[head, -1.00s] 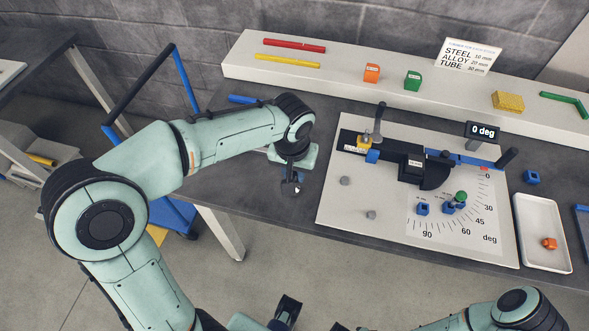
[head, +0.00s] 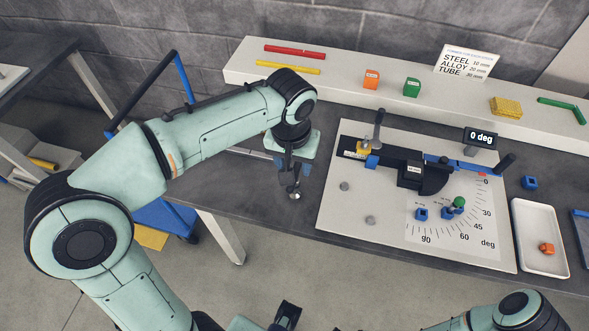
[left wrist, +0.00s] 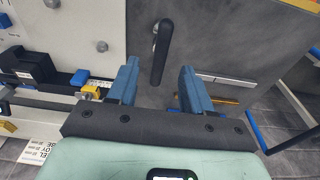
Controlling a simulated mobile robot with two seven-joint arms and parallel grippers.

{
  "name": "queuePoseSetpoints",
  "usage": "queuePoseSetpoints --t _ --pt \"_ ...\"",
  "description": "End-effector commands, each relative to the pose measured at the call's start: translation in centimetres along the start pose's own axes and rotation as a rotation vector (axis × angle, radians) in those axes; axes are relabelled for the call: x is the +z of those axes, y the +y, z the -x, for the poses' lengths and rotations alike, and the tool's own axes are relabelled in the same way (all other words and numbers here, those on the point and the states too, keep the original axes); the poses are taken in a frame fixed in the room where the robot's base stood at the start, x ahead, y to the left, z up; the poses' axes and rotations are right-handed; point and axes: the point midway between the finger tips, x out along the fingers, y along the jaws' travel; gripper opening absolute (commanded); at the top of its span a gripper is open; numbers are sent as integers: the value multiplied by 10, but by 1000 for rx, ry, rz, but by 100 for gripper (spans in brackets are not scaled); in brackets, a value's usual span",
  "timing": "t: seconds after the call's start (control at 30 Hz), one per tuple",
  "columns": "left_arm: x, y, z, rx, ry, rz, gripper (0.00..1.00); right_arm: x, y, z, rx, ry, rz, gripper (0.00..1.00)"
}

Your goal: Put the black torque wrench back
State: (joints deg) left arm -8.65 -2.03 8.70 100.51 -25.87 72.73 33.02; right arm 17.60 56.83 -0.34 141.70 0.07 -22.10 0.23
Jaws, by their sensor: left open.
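The black torque wrench (left wrist: 160,58) lies on the dark bench beside the pale angle plate. In the left wrist view its long black handle and small round silver end show beyond and between my open fingers. In the head view only its silver end (head: 295,196) shows clearly, just below my left gripper (head: 289,178), which hides the rest. My left gripper (left wrist: 153,88) is open and empty, pointing down over the bench, with a blue finger on each side of the wrench's line. My right arm (head: 500,312) shows at the bottom edge; its jaws cannot be made out.
The angle plate (head: 335,210) carries a black clamp (head: 410,170), an upright lever (head: 377,125) and two grey studs. A white tray (head: 528,262) with an orange part stands right. A raised shelf (head: 340,80) runs behind. A silver strip (left wrist: 228,79) lies near the wrench.

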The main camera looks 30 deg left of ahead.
Motion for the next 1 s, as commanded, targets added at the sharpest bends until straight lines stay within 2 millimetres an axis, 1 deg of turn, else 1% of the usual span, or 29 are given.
queuePoseSetpoints --t 0.03,0.1,0.2,0.3,0.43,1.0 --pt "-1 1 13 2 5 0 50 0 -1 3 0 1 0 43" --pt "-1 0 25 2 4 -1 50 -1 -2 5 -1 2 1 43" --pt "-1 0 38 1 2 -1 50 -1 -3 8 -1 3 1 43" --pt "0 0 45 0 1 -1 50 -1 -4 9 -1 4 1 43" --pt "0 0 49 -1 -1 -2 50 -1 -4 9 -1 4 1 43" --pt "0 0 48 0 -1 -1 50 -1 -4 9 -1 4 1 43"
